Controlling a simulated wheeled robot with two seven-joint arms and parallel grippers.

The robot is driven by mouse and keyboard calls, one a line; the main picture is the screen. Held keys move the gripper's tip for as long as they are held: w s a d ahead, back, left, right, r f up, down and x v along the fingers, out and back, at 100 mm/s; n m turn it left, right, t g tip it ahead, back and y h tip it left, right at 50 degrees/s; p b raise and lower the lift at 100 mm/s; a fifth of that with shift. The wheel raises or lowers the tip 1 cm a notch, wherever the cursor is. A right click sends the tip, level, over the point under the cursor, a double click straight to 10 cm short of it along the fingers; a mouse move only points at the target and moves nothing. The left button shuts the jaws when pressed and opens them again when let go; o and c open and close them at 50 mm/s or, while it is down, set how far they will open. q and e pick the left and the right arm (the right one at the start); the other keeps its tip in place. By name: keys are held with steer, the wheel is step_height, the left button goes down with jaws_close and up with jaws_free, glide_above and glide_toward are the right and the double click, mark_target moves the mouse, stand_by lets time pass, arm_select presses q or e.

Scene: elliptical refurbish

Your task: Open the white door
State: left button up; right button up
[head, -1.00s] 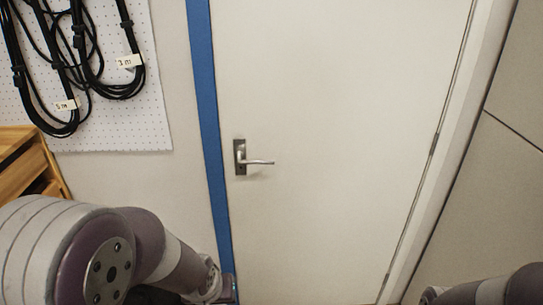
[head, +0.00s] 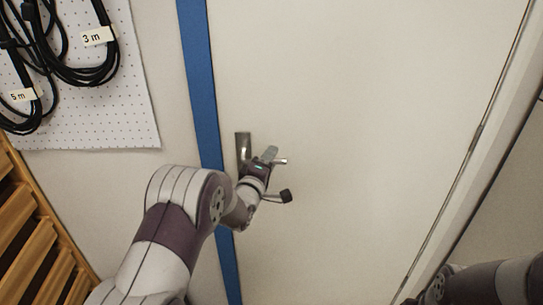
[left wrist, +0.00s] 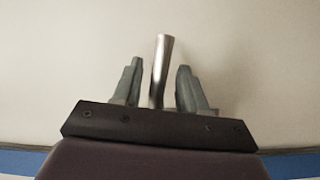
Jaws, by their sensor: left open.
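The white door (head: 370,130) fills the middle of the head view and looks closed. Its metal handle (head: 283,161) has a lever pointing right from a dark plate (head: 243,148) near the door's left edge. My left gripper (head: 270,154) is at the lever and hides part of it. In the left wrist view the silver lever (left wrist: 161,70) stands between the two grey fingers of the gripper (left wrist: 156,85), with a gap on the right side. The fingers are open. My right arm shows at the lower right, but its gripper cannot be made out.
A blue frame strip (head: 203,100) runs along the door's left side. Black cables (head: 75,50) hang on a white pegboard (head: 110,125) at the upper left. A wooden rack (head: 35,240) stands at the lower left.

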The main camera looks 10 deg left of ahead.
arm_select(q)
steer(key=shift+w+d+r, duration=0.15)
steer(key=shift+w+d, duration=0.05)
steer(key=shift+w, duration=0.45)
jaws_close()
steer(key=shift+s+a+f+m+g+y+b, duration=0.1)
steer(key=shift+a+f+m+g+y+b, duration=0.25)
steer(key=shift+f+m, duration=0.6)
steer(key=shift+a+f+m+g+y+b, duration=0.15)
steer(key=shift+f+m+g+b, duration=0.35)
steer(key=shift+m, duration=0.7)
steer(key=shift+s+a+f+m+g+y+b, duration=0.1)
steer(key=shift+a+f+m+g+y+b, duration=0.2)
steer(key=shift+f+m, duration=0.7)
steer(key=shift+r, duration=0.1)
